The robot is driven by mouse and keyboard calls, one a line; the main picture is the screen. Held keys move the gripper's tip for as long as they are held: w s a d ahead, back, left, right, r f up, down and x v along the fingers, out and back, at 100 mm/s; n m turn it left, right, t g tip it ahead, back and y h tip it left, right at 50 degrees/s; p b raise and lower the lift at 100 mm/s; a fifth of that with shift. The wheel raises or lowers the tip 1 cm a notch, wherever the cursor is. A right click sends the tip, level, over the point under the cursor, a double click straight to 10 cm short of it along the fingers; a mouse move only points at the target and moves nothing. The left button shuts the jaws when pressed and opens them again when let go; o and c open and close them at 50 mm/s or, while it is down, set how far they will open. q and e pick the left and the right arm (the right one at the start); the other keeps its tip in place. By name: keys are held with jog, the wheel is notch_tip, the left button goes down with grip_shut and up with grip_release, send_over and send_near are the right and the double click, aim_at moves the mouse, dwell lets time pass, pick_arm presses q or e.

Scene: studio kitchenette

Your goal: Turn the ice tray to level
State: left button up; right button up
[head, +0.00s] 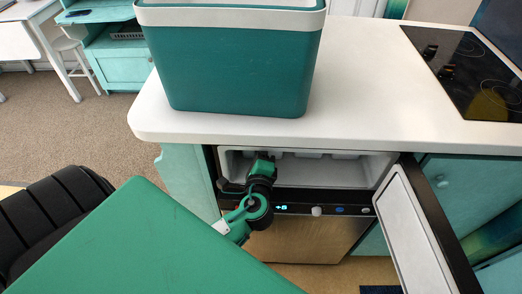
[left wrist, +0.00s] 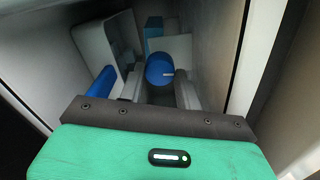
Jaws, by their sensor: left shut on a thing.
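My left gripper (head: 262,160) reaches into the open freezer compartment (head: 345,172) under the counter. In the left wrist view its two grey fingers (left wrist: 158,92) are shut on a blue rounded part (left wrist: 160,68), which shows between and just beyond the tips. A pale grey, tray-like piece (left wrist: 92,45) stands tilted to the left of the fingers, with a blue rod (left wrist: 101,88) below it. I cannot tell for sure which of these belong to the ice tray or how they join. In the head view my gripper and the counter edge hide this spot. My right gripper is not in view.
The freezer door (head: 415,235) hangs open to the right. The white counter (head: 370,80) is close above the opening and carries a large green cooler box (head: 235,65) and a black hob (head: 470,75). The compartment walls leave little room around my gripper.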

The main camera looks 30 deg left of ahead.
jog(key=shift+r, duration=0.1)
pick_arm(q)
jog(key=o, duration=1)
jog(key=shift+a, duration=0.1)
jog(key=shift+s, duration=0.1)
jog(key=shift+s+d, duration=0.25)
jog(key=b+v, duration=0.1)
jog(key=v, duration=1.2)
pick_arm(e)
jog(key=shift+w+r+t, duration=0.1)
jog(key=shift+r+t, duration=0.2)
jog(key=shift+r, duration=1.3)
